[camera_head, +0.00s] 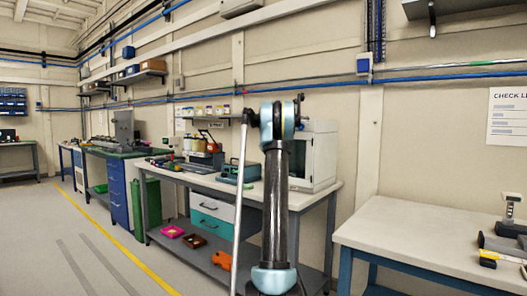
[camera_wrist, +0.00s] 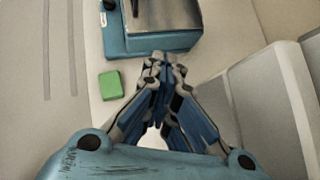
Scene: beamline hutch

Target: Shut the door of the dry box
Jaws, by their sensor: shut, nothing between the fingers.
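The dry box (camera_head: 322,155) is a pale cabinet with a greyish front, standing on the right end of the long workbench. My arm covers part of its left side in the head view. Its pale panels show at the right of the wrist view (camera_wrist: 280,85). I cannot tell surely how far its door stands open. My gripper (camera_wrist: 160,60) is shut and empty, with its fingertips together in the wrist view, to the left of the pale panels. In the head view my gripper is hidden behind my arm.
A teal device with a grey top (camera_wrist: 155,38) lies just beyond my fingertips on the workbench (camera_head: 180,173). A green block (camera_wrist: 111,85) lies left of the fingers. A second table (camera_head: 420,240) stands at right. The floor (camera_head: 60,240) at left is clear.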

